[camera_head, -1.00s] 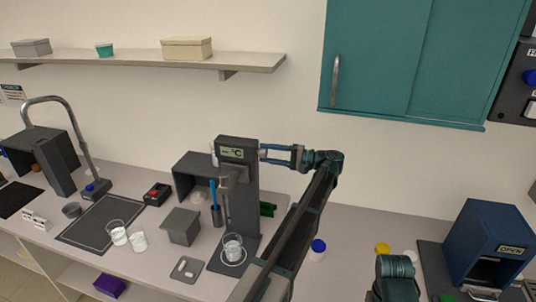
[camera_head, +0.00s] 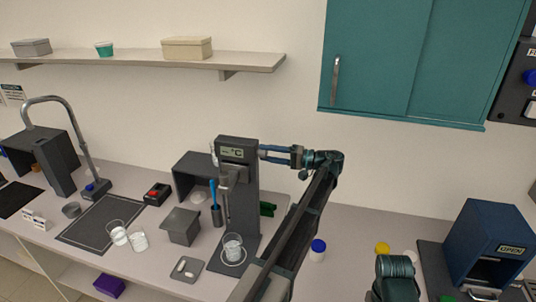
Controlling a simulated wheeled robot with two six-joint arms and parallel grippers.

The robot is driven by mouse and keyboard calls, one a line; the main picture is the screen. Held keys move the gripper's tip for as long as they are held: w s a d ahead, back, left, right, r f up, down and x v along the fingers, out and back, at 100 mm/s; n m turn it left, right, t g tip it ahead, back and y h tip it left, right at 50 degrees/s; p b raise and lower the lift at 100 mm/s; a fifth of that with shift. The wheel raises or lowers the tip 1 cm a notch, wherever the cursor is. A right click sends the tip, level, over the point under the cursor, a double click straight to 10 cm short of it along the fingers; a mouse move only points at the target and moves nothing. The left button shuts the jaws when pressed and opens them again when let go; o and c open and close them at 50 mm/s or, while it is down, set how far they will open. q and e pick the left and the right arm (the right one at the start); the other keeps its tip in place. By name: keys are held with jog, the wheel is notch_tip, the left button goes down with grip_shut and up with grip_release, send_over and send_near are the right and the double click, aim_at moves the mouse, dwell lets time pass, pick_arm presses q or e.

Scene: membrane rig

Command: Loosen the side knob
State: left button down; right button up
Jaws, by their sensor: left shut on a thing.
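The membrane rig (camera_head: 243,196) is a dark upright column with a °C display near its top and a base plate on the counter. A glass beaker (camera_head: 233,247) stands on a white round spot on that base. My left gripper (camera_head: 264,151) reaches from the right to the upper right side of the column. Its blue fingers are shut on the side knob, which is small and mostly hidden between the fingertips. My right gripper is not in view; a dark teal part of my other arm shows at the bottom right.
A grey box (camera_head: 181,227) and a small tray (camera_head: 186,269) are left of the rig. A blue-capped jar (camera_head: 317,250) stands right of my arm. A blue machine (camera_head: 488,240) is at far right.

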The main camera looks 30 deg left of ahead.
pick_arm(q)
jog(key=shift+f, duration=0.1)
jog(key=shift+c, duration=1.5)
grip_release()
jog(key=shift+d, duration=0.1)
jog(key=v, duration=1.3)
jog(key=shift+w+d, duration=0.15)
jog(key=shift+d, duration=0.15)
